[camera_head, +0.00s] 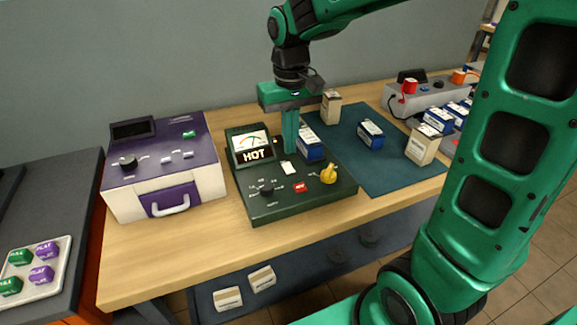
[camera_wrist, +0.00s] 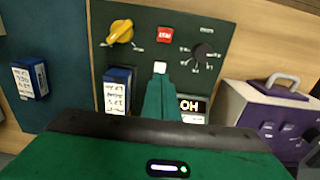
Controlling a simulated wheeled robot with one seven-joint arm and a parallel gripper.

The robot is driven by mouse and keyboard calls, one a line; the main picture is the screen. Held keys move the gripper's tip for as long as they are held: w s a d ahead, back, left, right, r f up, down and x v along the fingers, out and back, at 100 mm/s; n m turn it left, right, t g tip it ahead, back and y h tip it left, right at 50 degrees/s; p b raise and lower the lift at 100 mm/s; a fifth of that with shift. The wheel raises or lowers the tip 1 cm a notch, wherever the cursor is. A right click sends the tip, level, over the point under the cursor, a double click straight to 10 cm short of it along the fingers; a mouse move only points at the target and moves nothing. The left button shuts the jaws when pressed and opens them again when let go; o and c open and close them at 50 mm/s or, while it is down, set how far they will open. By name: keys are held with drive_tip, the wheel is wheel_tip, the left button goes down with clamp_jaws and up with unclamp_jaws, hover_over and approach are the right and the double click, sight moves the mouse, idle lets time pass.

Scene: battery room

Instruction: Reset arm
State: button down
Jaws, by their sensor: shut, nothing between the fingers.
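My gripper (camera_head: 290,150) points straight down over the dark green tester (camera_head: 290,207). Its green fingers are together with nothing between them. In the wrist view the fingertips (camera_wrist: 160,78) end close to a small white button on the tester's panel; I cannot tell whether they touch it. The tester's display (camera_head: 256,155) reads HOT. A blue battery (camera_head: 310,145) with a white label stands at the tester, just right of my fingers; it also shows in the wrist view (camera_wrist: 117,92). The tester has a yellow knob (camera_head: 328,174), a black knob (camera_head: 266,188) and a red button (camera_head: 300,187).
A purple and white case (camera_head: 165,170) stands left of the tester. A blue-green mat (camera_head: 385,170) to the right holds a blue battery (camera_head: 371,133) and cream batteries (camera_head: 422,145). A grey charger (camera_head: 440,95) stands behind. A tray (camera_head: 62,265) with green and purple blocks lies far left.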

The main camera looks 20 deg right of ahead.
drive_tip(key=shift+r, duration=0.65)
drive_tip(key=s+d+f+m, duration=0.2)
drive_tip(key=s+d+m, duration=0.1)
drive_tip(key=s+d, duration=0.6)
drive_tip(key=s+d+f+m, duration=0.1)
drive_tip(key=s+d+m, duration=0.2)
drive_tip(key=s+d, duration=0.5)
drive_tip(key=s, duration=0.6)
drive_tip(key=shift+s+d+f, duration=0.25)
drive_tip(key=shift+d+f, duration=0.1)
drive_tip(key=shift+f, duration=0.05)
drive_tip(key=shift+w, duration=0.15)
drive_tip(key=shift+w+f, duration=0.25)
drive_tip(key=shift+w, duration=0.25)
